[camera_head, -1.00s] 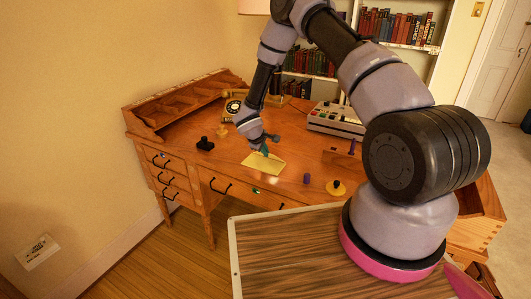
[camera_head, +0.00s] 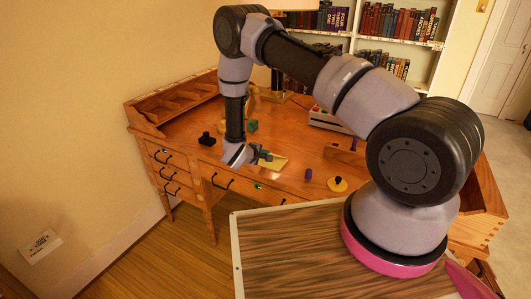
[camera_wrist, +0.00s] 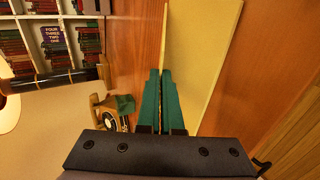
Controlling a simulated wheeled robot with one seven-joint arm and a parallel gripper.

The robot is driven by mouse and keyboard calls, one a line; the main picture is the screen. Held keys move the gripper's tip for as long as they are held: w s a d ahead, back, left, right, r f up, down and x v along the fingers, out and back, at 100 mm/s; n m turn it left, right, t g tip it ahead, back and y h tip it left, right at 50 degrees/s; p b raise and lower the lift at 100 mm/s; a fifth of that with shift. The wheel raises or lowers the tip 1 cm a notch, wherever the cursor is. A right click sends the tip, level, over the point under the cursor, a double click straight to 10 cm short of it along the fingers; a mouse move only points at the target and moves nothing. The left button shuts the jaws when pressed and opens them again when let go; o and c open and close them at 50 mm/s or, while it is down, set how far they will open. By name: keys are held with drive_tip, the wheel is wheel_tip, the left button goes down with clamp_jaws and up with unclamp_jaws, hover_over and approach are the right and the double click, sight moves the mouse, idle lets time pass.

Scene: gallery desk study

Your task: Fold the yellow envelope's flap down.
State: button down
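The yellow envelope (camera_head: 279,164) lies on the wooden desk near its front edge, with its left part hidden by my arm. In the wrist view the envelope (camera_wrist: 205,45) stretches up and right from my fingers, and a thin pale strip runs along its left side. I cannot tell whether that strip is the flap. My gripper (camera_head: 267,157) is low at the envelope's left side, pointing right across it. In the wrist view the green fingers of my gripper (camera_wrist: 160,72) are close together at the envelope's left edge. I see nothing clearly held between them.
A black stamp (camera_head: 207,139) stands left of my arm. A purple cylinder (camera_head: 308,175) and a yellow knob with a black top (camera_head: 337,184) stand to the right. A green object (camera_head: 252,126) and a pale machine (camera_head: 325,118) are farther back. Bare desk lies between.

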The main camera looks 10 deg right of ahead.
idle(0.5)
drive_tip(key=c, duration=1.1)
unclamp_jaws()
drive_tip(key=shift+s+f, duration=0.1)
drive_tip(key=shift+o, duration=0.2)
